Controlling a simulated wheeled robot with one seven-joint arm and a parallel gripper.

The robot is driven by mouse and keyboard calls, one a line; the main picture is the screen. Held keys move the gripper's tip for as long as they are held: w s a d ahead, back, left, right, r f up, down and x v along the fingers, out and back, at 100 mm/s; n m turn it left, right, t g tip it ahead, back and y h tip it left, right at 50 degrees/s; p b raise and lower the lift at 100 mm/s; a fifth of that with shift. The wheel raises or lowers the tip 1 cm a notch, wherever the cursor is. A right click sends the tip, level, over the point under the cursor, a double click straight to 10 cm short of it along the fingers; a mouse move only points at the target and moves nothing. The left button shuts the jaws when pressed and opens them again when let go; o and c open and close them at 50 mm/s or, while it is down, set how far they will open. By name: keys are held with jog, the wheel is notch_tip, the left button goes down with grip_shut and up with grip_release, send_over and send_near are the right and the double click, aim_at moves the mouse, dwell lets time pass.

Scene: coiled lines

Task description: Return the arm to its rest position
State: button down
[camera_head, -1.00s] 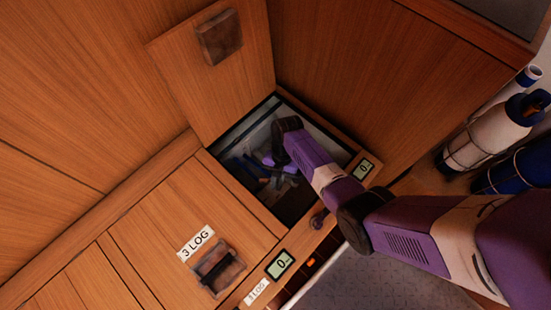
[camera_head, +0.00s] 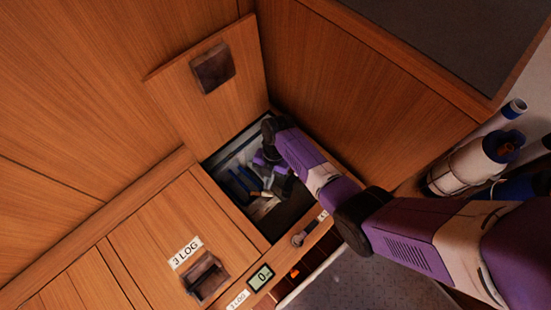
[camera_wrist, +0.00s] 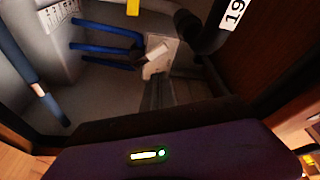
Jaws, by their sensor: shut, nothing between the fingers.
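My purple arm (camera_head: 300,157) reaches from the right into an open bin (camera_head: 205,168) in the wooden bench. Its end is bent down inside the opening. My gripper (camera_wrist: 158,92) is shut and empty in the wrist view, low inside the bin. The fingertips are near a small pale piece (camera_wrist: 155,62) in front of a light plate. In the head view the gripper is mostly hidden by the arm's end.
The bin's raised lid (camera_head: 200,85) stands behind the opening, and a wooden wall (camera_head: 350,90) rises on the right. Blue bars (camera_wrist: 105,48) and a dark curved tube (camera_wrist: 205,35) lie close by. The closed "3 LOG" lid (camera_head: 165,230) is at left; gas cylinders (camera_head: 475,165) stand at right.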

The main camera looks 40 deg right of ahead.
jog(key=shift+w+r, duration=0.15)
jog(key=shift+r, duration=0.4)
